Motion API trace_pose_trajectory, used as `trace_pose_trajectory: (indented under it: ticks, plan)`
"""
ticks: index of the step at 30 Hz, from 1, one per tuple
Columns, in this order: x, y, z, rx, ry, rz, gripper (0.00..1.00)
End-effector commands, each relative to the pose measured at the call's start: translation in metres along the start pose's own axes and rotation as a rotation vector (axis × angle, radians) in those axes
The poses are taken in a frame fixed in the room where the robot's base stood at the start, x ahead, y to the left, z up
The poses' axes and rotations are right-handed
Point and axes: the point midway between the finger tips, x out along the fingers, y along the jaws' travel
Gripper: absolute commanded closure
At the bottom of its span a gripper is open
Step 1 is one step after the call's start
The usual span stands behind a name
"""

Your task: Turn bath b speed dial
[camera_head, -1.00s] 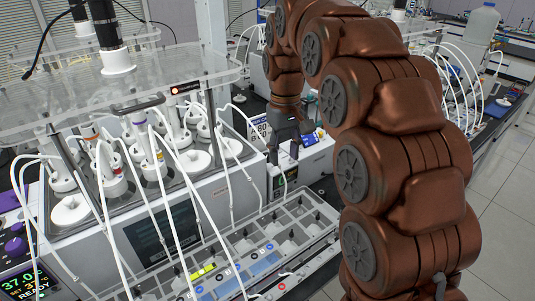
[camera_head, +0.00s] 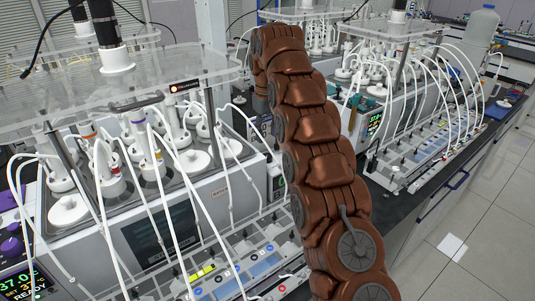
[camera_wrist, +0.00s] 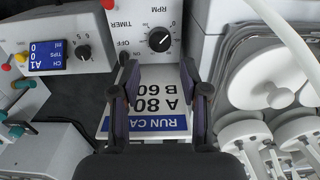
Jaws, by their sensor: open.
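A black round speed dial (camera_wrist: 159,39) with a white mark sits on a pale panel at the top of the wrist view, with RPM, TIMER and ON/OFF lettering, upside down. Which bath it belongs to cannot be read. My gripper (camera_wrist: 165,78) is open and empty, its fingers pointing toward the panel. The dial lies beyond the fingertips, between their lines, with no contact visible. A run card (camera_wrist: 160,98) reading A 80 and B 60 shows upside down between the fingers. In the head view my arm hides my gripper and the dial.
A unit with a blue display (camera_wrist: 48,55) and a smaller black knob (camera_wrist: 84,52) stands left in the wrist view. White reactor caps (camera_wrist: 275,90) and tubing crowd the right. In the head view a reactor bath (camera_head: 150,235) stands left and another instrument (camera_head: 372,125) right.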

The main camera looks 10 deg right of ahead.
Motion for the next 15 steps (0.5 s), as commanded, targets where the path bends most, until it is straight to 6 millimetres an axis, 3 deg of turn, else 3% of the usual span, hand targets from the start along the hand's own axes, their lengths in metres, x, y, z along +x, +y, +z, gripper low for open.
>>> trace_pose_trajectory:
  ticks: [11,15]
  plan:
    - [0.032,0.000,0.000,-0.001,-0.001,-0.001,0.55]
    - [0.035,0.000,0.001,0.000,-0.007,-0.003,0.55]
